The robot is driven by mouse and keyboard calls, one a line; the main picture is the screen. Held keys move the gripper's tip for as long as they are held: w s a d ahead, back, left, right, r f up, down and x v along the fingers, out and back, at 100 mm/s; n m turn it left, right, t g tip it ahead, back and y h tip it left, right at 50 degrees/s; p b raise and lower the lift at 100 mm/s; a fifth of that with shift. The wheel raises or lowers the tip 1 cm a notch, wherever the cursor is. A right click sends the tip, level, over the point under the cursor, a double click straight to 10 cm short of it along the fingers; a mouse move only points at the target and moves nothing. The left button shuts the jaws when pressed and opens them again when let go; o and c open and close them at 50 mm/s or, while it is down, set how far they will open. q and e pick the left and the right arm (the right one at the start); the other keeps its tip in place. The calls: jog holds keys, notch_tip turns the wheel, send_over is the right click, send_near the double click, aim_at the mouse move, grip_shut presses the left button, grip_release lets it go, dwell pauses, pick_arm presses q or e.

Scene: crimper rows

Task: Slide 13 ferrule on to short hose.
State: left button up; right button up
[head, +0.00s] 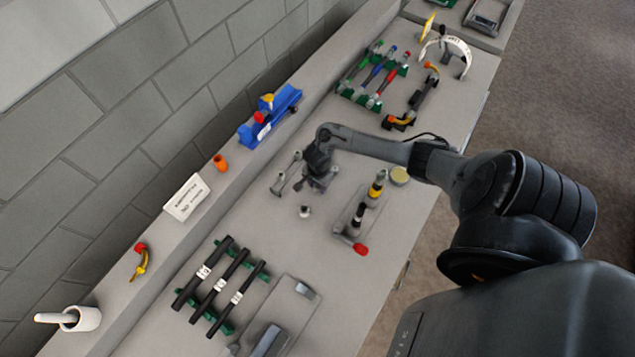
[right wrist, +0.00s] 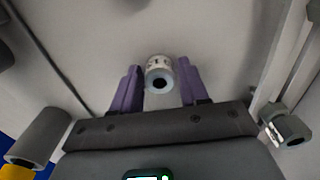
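A pale ring-shaped ferrule (right wrist: 160,74) with dark marks on its side and a dark bore shows in the right wrist view. It appears between the purple fingertips of my right gripper (right wrist: 158,88); I cannot make out contact. In the head view my right gripper (head: 318,180) points down over the table, apart from a small pale ferrule (head: 305,211) standing on it. Three black hoses with white labels lie on green racks: a long one (head: 203,272), a middle one (head: 227,274) and a shorter one (head: 238,297). Their label text is too small to read. My left gripper is out of view.
Small metal fittings (head: 279,185) stand left of my right gripper. A tray with yellow- and red-tipped parts (head: 360,213) lies to its right. A blue tool (head: 270,118) and a white sign (head: 187,198) are on the ledge. Coloured tools on green racks (head: 372,76) lie farther back.

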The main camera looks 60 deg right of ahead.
jog(key=c, duration=0.7)
jog(key=shift+c, duration=0.2)
jog(key=shift+r, duration=0.15)
